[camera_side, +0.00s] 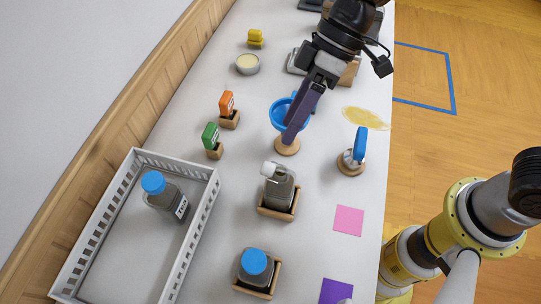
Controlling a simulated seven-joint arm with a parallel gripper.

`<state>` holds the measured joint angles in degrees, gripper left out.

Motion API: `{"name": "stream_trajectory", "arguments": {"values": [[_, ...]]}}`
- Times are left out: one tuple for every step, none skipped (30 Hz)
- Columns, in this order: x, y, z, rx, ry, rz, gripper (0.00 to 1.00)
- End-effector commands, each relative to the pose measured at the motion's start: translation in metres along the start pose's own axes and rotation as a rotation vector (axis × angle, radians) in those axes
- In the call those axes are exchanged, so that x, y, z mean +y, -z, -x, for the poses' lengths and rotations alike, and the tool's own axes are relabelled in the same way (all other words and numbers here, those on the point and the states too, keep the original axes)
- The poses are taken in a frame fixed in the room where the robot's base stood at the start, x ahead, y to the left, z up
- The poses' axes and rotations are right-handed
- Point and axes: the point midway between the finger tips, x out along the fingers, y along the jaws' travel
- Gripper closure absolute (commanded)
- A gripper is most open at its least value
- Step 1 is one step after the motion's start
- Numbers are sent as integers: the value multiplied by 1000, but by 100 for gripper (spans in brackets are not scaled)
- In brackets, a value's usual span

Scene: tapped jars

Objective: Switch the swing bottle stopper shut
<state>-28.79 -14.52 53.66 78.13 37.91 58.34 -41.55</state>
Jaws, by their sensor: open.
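A grey bottle (280,190) stands in a square wooden holder (276,214) near the middle of the table. A white stopper (269,169) sits at its top, off to the left side; I cannot tell whether it is seated in the neck. My gripper (290,138) reaches down from the top, with long dark purple fingers, and is open. Its fingertips are above and behind the bottle in the picture, apart from it. They overlap a blue funnel-like cup (277,118) on a round wooden base (286,149), partly hiding it; contact is unclear.
A white basket (206,215) at left holds a blue-capped bottle (165,195). Another blue-capped jar (255,265) stands in front. A blue upright piece (360,143) on a round base is right. Orange (226,102) and green (210,135) blocks stand left. A pink square (348,220) lies flat.

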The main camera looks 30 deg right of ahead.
Motion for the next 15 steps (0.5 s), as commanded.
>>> {"name": "stream_trajectory", "arguments": {"values": [[-1,-1,-11,-4,2,1,37],[-1,-1,-17,-4,2,1,37],[-1,-1,-25,-3,2,1,37],[-1,-1,-31,-3,2,1,37],[-1,-1,-37,-4,1,2,37],[0,-1,-44,-4,1,0,37],[0,-1,-50,-3,2,0,37],[-1,-1,-55,-3,1,0,37],[-1,-1,-61,-3,1,0,37],[0,-1,-65,-2,0,0,37],[0,0,-69,-1,0,0,37],[0,0,-74,-1,0,0,37],[0,0,-78,-1,1,0,37],[0,0,-80,-1,0,0,37],[0,0,-83,0,0,0,37]]}}
